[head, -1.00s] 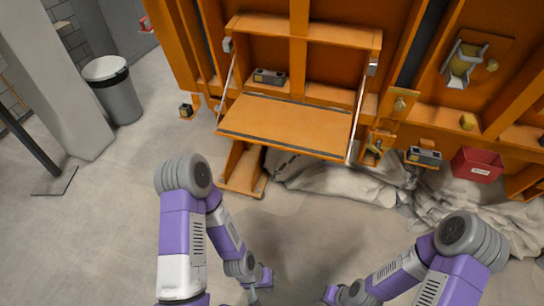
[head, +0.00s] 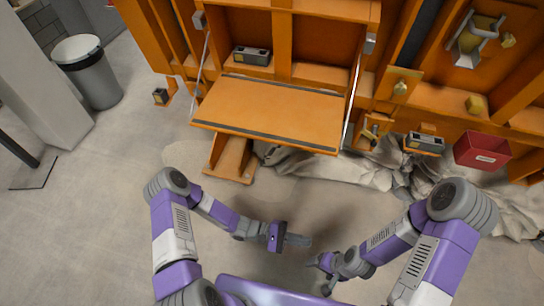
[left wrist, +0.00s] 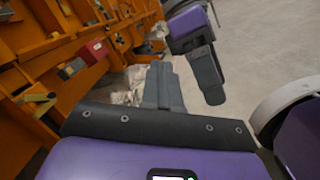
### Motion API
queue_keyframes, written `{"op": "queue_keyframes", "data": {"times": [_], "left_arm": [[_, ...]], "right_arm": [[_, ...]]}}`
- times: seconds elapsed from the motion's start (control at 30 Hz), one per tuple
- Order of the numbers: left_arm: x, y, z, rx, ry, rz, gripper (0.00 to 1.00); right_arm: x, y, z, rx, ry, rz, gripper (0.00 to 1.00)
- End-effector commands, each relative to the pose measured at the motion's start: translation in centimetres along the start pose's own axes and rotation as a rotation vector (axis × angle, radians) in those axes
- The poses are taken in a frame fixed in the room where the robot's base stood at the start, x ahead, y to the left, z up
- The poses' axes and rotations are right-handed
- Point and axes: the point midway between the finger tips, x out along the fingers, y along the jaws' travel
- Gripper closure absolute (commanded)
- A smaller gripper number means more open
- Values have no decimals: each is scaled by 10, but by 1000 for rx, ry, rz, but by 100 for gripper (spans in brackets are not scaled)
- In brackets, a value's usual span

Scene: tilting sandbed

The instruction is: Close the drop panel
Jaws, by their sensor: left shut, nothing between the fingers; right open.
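The drop panel (head: 268,111) is an orange board with dark edge strips. It hangs folded out, roughly level, below an open recess in the orange frame. A thin stay runs up from each side of it to the frame. My left gripper (head: 300,240) is shut and empty, in front of and below the panel, apart from it. Its grey fingers also show in the left wrist view (left wrist: 164,88). My right gripper (head: 322,274) is open, low and close to the left one. It also shows in the left wrist view (left wrist: 207,70), which does not show the panel clearly.
A red bin (head: 482,150) and a grey-and-yellow box (head: 424,143) sit on the frame at the right. A similar box (head: 252,56) lies in the recess.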

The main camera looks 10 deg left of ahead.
Motion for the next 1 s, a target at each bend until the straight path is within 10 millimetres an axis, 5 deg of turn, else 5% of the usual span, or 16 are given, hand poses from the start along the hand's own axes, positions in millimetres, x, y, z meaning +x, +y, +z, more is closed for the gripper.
{"op": "queue_keyframes", "data": {"times": [0.07,0.2,0.4,0.67,1.0], "left_arm": [[-4,41,-8,-8,-56,303,100],[-43,104,-21,8,-93,807,100],[-116,134,-40,76,-41,1306,100],[-145,145,-45,115,-6,1477,100],[-137,210,-39,114,-11,1470,100]], "right_arm": [[7,2,0,0,0,0,23],[12,5,-1,0,0,0,23],[18,6,-1,0,1,0,23],[20,7,-1,0,1,0,23],[31,12,-2,0,1,0,23]]}}
